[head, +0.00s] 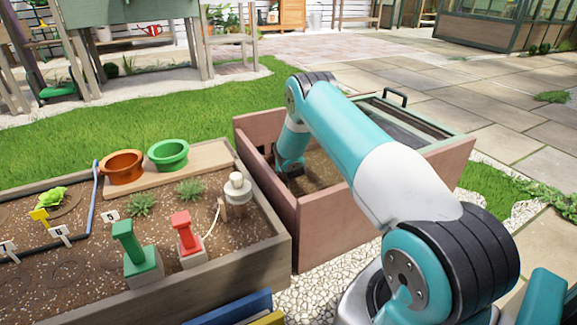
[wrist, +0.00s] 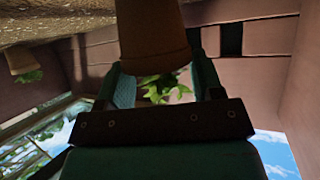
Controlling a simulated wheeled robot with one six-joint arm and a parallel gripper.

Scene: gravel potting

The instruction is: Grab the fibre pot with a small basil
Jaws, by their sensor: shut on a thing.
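My arm reaches down into the pinkish wooden box (head: 372,197) in the head view. There my gripper (head: 291,168) is low near the soil, and its fingers and the pot cannot be made out. The wrist view looks upside down, with soil at the top and sky at the bottom. In it my gripper (wrist: 160,66) is shut on a brown fibre pot (wrist: 155,32), one finger on each side near its rim. Green basil leaves (wrist: 160,88) show beyond the rim, between the fingers. The far end of the pot is cut off by the picture edge.
Another brown pot (wrist: 20,58) with green leaves stands apart at the left in the wrist view. The box walls rise close around my gripper. A planting bed (head: 75,275) with stamps, pots and plants lies left.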

